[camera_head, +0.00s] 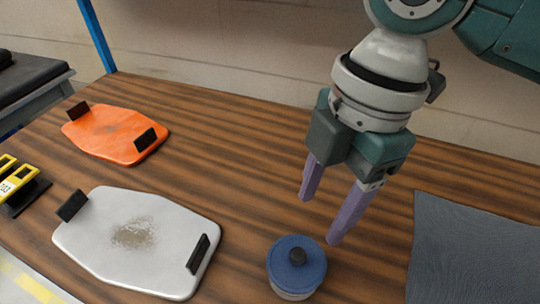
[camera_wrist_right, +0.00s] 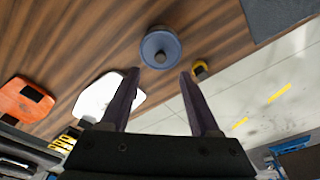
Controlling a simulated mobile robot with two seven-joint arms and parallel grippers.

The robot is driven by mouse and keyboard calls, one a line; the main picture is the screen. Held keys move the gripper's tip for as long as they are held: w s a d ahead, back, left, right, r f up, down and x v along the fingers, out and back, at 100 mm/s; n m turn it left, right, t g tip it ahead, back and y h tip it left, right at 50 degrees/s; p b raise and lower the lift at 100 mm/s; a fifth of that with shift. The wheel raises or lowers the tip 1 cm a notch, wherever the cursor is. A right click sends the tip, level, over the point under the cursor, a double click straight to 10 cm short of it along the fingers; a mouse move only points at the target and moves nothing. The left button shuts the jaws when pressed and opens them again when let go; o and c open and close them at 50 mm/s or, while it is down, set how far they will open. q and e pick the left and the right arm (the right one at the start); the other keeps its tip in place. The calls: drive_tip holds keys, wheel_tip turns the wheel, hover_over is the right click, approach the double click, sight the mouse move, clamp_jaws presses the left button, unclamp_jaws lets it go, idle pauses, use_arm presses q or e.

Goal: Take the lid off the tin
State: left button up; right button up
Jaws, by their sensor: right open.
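The tin (camera_head: 292,293) stands upright on the wooden table near the front edge of the head view, with its round blue lid (camera_head: 283,266) on top. A dark knob sits in the middle of the lid. My right gripper (camera_head: 320,218) is open and empty, with its two purple fingers above the table, higher than the tin and apart from it. In the right wrist view the lid (camera_wrist_right: 150,42) shows beyond and between the fingertips of my right gripper (camera_wrist_right: 158,73). My left gripper is in neither view.
A white plate (camera_head: 90,245) with dark handles lies left of the tin, and an orange one (camera_head: 95,140) lies behind it. A grey mat (camera_head: 475,250) covers the table's right side. Yellow-and-black items (camera_head: 18,185) sit at the far left.

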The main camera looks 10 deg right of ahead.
hover_over(299, 254)
drive_tip(key=d, duration=0.2)
drive_tip(key=f, duration=0.4)
drive_tip(key=shift+w+a+f, duration=0.15)
drive_tip(key=shift+w+a, duration=0.05)
drive_tip(key=shift+w, duration=0.05)
drive_tip(key=f, duration=0.2)
drive_tip(key=a+f+b, duration=0.1)
drive_tip(key=f, duration=0.2)
drive_tip(key=shift+s+a, duration=0.2)
drive_tip(key=shift+c, duration=0.4)
clamp_jaws()
